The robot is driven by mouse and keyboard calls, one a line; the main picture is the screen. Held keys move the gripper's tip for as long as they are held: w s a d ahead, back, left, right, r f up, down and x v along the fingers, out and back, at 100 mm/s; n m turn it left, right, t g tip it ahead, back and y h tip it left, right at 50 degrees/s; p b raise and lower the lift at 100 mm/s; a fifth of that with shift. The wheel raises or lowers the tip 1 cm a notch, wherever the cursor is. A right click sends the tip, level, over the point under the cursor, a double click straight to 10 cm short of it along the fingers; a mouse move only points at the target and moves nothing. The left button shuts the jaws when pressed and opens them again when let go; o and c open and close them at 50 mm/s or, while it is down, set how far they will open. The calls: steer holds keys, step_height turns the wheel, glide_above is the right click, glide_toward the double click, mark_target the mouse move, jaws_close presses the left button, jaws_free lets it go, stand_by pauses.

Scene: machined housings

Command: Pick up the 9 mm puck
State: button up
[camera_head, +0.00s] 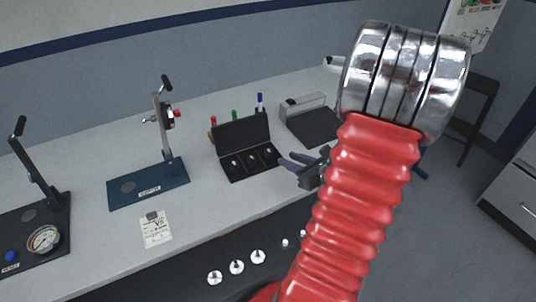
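An open black case (232,174) stands on the bench with a few small light pieces in its compartments: a left one (235,162), a middle one (252,157) and a right one (268,153). These may be pucks, but no size marking is readable, so I cannot tell which is 9 mm. My gripper (287,158) is just right of the case, its two purple-grey fingers apart with nothing seen between them. My red arm sleeve and metal wrist hide the area behind them. I cannot judge the fingers' height above the bench.
A blue-based stand (148,191) and a dark stand with a dial (43,239) are at left. A card (156,229) lies in front. Several round silver pieces (237,267) line the dark front strip.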

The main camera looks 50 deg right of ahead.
mark_target(271, 152)
steer(key=shift+x, duration=2.4)
steer(key=shift+x, duration=2.6)
steer(key=shift+r, duration=0.1)
steer(key=shift+c, duration=0.6)
jaws_close()
